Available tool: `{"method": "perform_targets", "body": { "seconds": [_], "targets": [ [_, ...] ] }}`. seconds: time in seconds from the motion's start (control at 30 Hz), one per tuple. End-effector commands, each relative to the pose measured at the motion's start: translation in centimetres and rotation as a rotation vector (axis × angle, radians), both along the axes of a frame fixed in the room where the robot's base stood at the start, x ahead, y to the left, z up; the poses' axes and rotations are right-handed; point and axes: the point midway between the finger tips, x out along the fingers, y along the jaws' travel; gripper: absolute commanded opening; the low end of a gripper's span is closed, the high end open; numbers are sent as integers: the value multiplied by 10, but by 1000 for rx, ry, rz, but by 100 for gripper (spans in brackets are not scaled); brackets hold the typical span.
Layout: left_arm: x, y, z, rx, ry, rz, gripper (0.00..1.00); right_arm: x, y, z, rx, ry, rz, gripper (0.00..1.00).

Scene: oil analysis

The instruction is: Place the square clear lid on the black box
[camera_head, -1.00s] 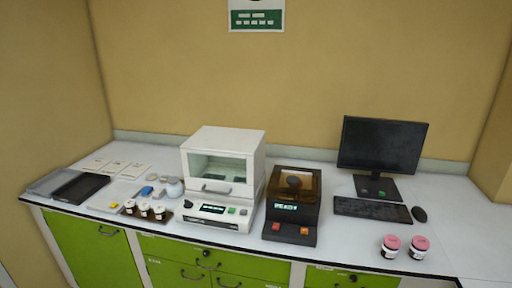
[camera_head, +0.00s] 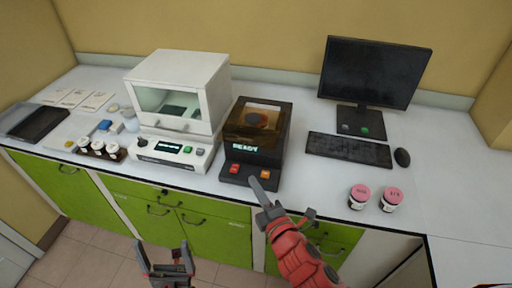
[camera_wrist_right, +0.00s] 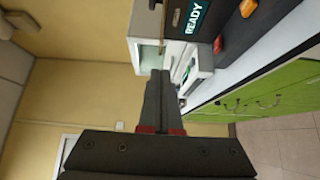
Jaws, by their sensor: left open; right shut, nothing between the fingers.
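The black box (camera_head: 250,161) stands on the counter, with a lit READY display, a red button and an orange button on its front. A see-through, amber-tinted square cover (camera_head: 276,126) sits over its top, with a round dark part inside. No separate loose lid can be made out. My right gripper (camera_head: 254,180) is shut and empty, its tip close to the box's front edge below the buttons; contact cannot be told. It also shows in the right wrist view (camera_wrist_right: 161,75). My left gripper (camera_head: 165,264) is open and empty, low in front of the cabinets.
A white instrument (camera_head: 178,68) with a glass window stands left of the box. Further left are small jars (camera_head: 97,147) and a dark tray (camera_head: 37,122). To the right are a monitor (camera_head: 374,70), a keyboard (camera_head: 349,149), a mouse (camera_head: 402,157) and two pink-lidded jars (camera_head: 359,196).

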Motion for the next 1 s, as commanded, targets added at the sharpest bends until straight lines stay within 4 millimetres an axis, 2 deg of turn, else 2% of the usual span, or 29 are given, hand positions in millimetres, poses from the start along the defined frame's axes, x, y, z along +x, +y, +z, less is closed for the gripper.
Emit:
{"method": "perform_targets", "body": {
  "seconds": [0.17, 0.5, 0.67, 0.7, 0.8, 1.0],
  "targets": [
    [0, 0, -16, 0, 0, 0, 96, 10, 4, -6, -10, 1, -3, 0],
    [0, 0, -69, 0, 1, 0, 96, 50, 19, -7, -7, -6, -2, 0],
    [0, 0, -89, 0, 1, 0, 96, 72, 28, -5, -4, -5, -1, 0],
    [0, 0, -77, 0, 2, 0, 96, 79, 31, 2, -3, 2, 0, 0],
    [0, 0, -74, 0, 0, 0, 96, 94, 37, 1, -4, 4, -1, 0],
    [0, 0, -62, 0, 1, 0, 96, 118, 24, 2, -3, 3, -2, 0]
  ]
}}
